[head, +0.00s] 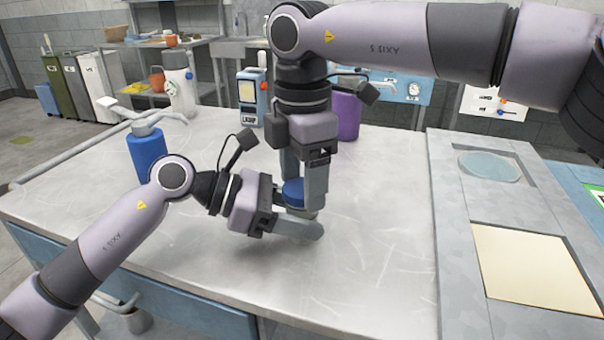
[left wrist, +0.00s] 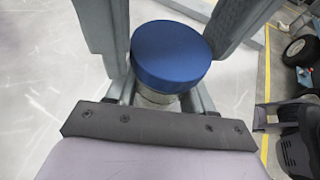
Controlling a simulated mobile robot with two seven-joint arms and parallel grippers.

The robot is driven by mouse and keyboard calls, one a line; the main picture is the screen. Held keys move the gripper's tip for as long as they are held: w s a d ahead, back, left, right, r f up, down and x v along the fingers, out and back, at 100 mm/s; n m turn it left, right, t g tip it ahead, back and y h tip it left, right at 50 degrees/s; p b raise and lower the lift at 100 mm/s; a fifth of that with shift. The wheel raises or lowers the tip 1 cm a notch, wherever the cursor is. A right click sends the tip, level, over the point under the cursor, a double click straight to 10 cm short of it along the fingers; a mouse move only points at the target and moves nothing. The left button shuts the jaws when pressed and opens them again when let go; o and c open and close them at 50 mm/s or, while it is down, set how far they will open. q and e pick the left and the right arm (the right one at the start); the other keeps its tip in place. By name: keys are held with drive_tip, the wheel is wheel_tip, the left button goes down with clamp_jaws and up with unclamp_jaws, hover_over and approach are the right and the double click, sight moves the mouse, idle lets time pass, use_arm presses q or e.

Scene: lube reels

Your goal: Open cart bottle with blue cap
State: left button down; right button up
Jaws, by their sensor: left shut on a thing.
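The bottle's blue cap (head: 293,191) is near the middle of the table, and it fills the centre of the left wrist view (left wrist: 170,55). A small part of the pale bottle body (left wrist: 155,97) shows under the cap; the rest is hidden by fingers. My left gripper (head: 298,224) lies low and level from the left, shut on the bottle below the cap. My right gripper (head: 303,188) points straight down from above, with its fingers on either side of the cap. I cannot tell whether they press on it.
A blue pump bottle (head: 147,150), a white container (head: 180,85), a blue-and-white can (head: 251,97) and a purple container (head: 345,115) stand behind. A grey tray with a beige panel (head: 535,268) is at right. The table front (head: 350,290) is clear.

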drive_tip(key=c, duration=0.4)
drive_tip(key=shift+o, duration=0.2)
drive_tip(key=shift+n, duration=1.7)
drive_tip(key=o, duration=1.2)
drive_tip(key=shift+c, duration=0.2)
drive_tip(key=shift+r, duration=0.15)
